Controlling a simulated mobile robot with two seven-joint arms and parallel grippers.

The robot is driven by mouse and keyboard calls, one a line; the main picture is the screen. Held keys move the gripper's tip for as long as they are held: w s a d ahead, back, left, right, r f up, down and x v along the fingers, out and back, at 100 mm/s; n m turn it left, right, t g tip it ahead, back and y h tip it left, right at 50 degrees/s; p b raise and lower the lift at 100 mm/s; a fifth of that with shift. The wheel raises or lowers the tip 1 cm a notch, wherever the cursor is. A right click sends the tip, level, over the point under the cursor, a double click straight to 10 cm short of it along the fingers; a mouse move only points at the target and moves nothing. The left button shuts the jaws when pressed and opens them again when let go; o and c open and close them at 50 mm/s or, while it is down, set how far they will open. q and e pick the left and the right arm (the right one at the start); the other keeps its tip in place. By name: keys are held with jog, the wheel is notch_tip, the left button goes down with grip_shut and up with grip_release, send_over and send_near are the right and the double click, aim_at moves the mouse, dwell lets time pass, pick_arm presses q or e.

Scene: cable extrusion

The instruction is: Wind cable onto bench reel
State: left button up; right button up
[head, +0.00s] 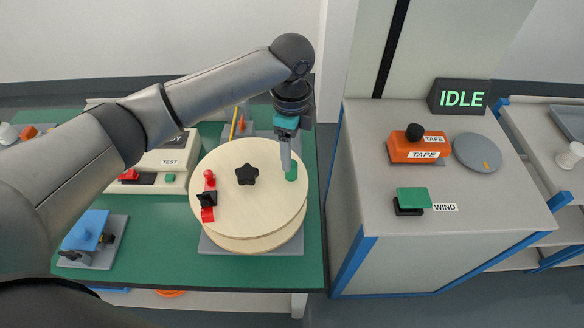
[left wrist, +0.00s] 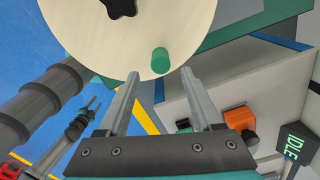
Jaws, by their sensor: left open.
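The bench reel (head: 235,165) is a round pale wooden disc pair lying flat on a grey base on the green bench. A black star knob (head: 247,175) sits at its centre, and a green peg handle (head: 291,173) stands near its right rim. A red clamp with a black part (head: 208,198) sits on its left side. My left gripper (head: 286,165) points down at the green peg. In the left wrist view, the open fingers (left wrist: 160,78) frame the peg (left wrist: 160,60), which shows just beyond the tips, not gripped. No cable is clearly seen.
The right cabinet carries a green WIND button (head: 413,197), an orange TAPE unit (head: 418,150), a grey disc (head: 478,153) and a display (head: 459,97) reading IDLE. A TEST box (head: 160,160) and a blue device (head: 90,229) stand left of the reel. A gap separates bench and cabinet.

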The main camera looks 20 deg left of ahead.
pick_arm(q)
notch_tip(320, 180, down, 7)
jog(key=shift+r+b, duration=0.15)
jog(key=shift+b, duration=0.3)
grip_shut()
dwell(0.3)
dwell(0.9)
